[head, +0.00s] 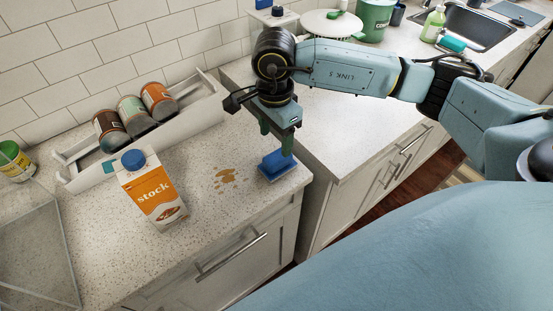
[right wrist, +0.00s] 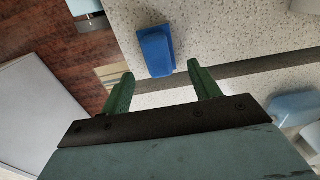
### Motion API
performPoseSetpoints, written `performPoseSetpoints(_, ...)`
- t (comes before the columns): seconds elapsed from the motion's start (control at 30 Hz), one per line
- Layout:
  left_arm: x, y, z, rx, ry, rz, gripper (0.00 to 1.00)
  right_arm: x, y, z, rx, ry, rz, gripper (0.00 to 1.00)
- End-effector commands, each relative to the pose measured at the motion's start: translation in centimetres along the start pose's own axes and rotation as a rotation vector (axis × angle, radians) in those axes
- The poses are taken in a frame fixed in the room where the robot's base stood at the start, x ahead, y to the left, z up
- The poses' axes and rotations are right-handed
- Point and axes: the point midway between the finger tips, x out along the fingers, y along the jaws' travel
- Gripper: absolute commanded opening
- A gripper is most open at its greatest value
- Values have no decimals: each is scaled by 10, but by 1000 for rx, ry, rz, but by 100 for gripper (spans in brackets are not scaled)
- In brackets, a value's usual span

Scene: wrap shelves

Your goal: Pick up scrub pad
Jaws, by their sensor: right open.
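The blue scrub pad (head: 277,165) lies on the speckled counter near its front right corner. It also shows in the right wrist view (right wrist: 156,52), just beyond the fingertips and roughly centred between them. My right gripper (head: 276,144) points down right over the pad. Its two green fingers are apart with nothing between them in the right wrist view (right wrist: 161,76). In the head view the fingers come close to the top of the pad; whether they touch it is hard to tell. My left gripper is not in view.
A brown spill (head: 225,178) lies left of the pad. A stock carton (head: 152,190) stands farther left. Several cans lie in a white tray (head: 190,105) by the wall. The counter's front edge (head: 245,215) is close to the pad. A gap separates the right counter (head: 335,125).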

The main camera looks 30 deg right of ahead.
Motion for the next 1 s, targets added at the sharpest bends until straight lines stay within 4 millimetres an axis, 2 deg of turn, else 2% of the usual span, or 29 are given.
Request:
performPoseSetpoints(0.03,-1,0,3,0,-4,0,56,8,0,0,0,-1,3,62)
performPoseSetpoints(0.17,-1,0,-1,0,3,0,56,18,0,0,1,-1,0,62)
performPoseSetpoints(0.27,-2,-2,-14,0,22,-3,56,24,1,0,1,-2,1,62)
performPoseSetpoints(0.43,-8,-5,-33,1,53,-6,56,48,6,-4,1,-1,4,62)
performPoseSetpoints(0.6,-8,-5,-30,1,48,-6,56,68,6,-4,2,-2,1,62)
performPoseSetpoints(0.87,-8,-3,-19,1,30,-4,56,72,6,-3,0,-2,-1,62)
performPoseSetpoints(1.0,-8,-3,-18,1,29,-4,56,72,6,-3,0,-2,-1,46)
